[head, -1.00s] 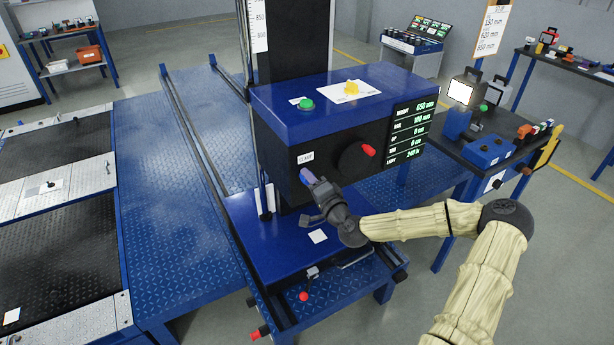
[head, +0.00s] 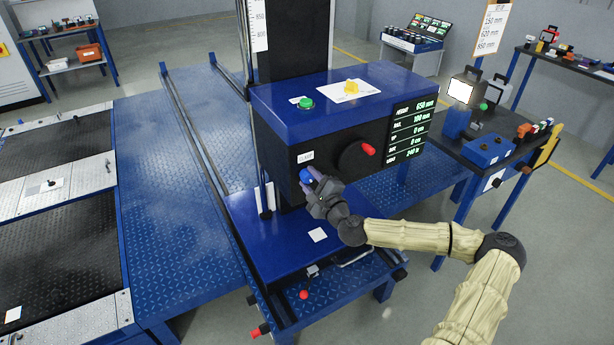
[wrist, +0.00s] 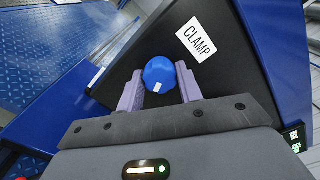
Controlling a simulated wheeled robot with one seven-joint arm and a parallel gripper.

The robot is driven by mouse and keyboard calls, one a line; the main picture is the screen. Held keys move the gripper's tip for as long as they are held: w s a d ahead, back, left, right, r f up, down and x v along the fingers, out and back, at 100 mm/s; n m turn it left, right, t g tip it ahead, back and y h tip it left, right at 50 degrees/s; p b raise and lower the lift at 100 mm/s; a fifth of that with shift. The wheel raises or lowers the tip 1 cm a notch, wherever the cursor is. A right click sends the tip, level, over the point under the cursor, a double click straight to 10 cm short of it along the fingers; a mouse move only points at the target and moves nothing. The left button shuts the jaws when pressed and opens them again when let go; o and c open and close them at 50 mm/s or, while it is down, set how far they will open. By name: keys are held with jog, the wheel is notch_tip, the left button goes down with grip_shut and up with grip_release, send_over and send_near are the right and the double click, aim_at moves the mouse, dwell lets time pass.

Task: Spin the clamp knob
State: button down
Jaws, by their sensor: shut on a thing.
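The clamp knob (wrist: 160,75) is a round blue knob with a small white mark. It sits on the dark front face of the blue machine (head: 318,104), next to a white CLAMP label (wrist: 197,39). In the head view the knob (head: 306,175) shows just past my fingertips and is partly covered by them. My gripper (wrist: 159,86) is shut on the knob, with one light purple finger on each side of it. It also shows in the head view (head: 313,182), reaching in from the right. The knob's far side is hidden.
A black handwheel with a red handle (head: 368,149) is on the same face, right of the knob. A display panel (head: 411,129) is at its right edge. A green button (head: 306,103) is on top. A blue shelf (head: 262,238) lies below my gripper.

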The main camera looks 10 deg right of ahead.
jog(key=m, duration=0.4)
jog(key=shift+r, duration=0.1)
jog(key=c, duration=0.6)
grip_release()
jog(key=shift+s, duration=0.1)
jog(key=v, duration=0.6)
